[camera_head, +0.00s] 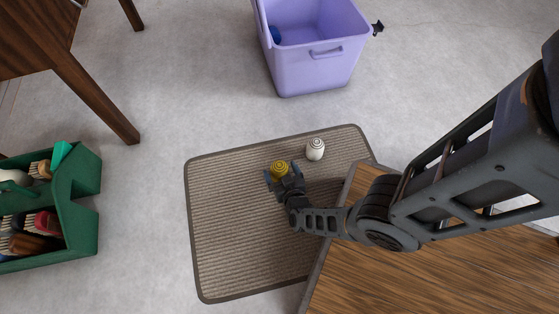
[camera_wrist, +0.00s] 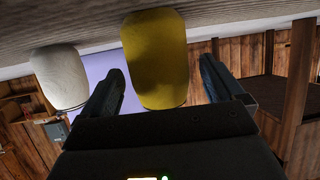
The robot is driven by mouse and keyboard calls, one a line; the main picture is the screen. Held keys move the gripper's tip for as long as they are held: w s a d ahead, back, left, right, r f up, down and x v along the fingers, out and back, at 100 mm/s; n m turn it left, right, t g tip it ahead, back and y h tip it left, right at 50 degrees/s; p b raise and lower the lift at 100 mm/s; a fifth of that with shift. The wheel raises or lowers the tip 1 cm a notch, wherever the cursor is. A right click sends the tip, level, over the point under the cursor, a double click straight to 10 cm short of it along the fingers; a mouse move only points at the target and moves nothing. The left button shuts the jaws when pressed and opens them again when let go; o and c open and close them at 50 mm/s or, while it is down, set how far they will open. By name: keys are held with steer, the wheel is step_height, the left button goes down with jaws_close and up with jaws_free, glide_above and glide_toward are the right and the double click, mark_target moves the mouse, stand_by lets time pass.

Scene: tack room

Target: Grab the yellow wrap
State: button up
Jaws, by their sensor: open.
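The yellow wrap (camera_head: 279,168) is a small rolled cylinder standing on the ribbed mat (camera_head: 232,240). In the wrist view the yellow wrap (camera_wrist: 155,60) is between and just beyond my two open fingers. My gripper (camera_head: 281,178) is open, low over the mat, with its fingers at the near side of the wrap. It also shows in the wrist view (camera_wrist: 160,88). I cannot tell whether either finger touches the wrap. A white wrap (camera_head: 315,149) stands on the mat to the right of the yellow one; in the wrist view it (camera_wrist: 60,77) is outside the left finger.
A lilac bin (camera_head: 315,68) with a blue item inside stands beyond the mat. A green tote (camera_head: 80,215) with brushes is at the left, below a wooden table or chair leg (camera_head: 95,100). A wooden surface (camera_head: 400,280) lies under my arm. Bare floor surrounds the mat's far and left sides.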

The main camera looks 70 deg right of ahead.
steer(key=shift+c, duration=0.2)
steer(key=c, duration=1.1)
steer(key=shift+r, duration=0.15)
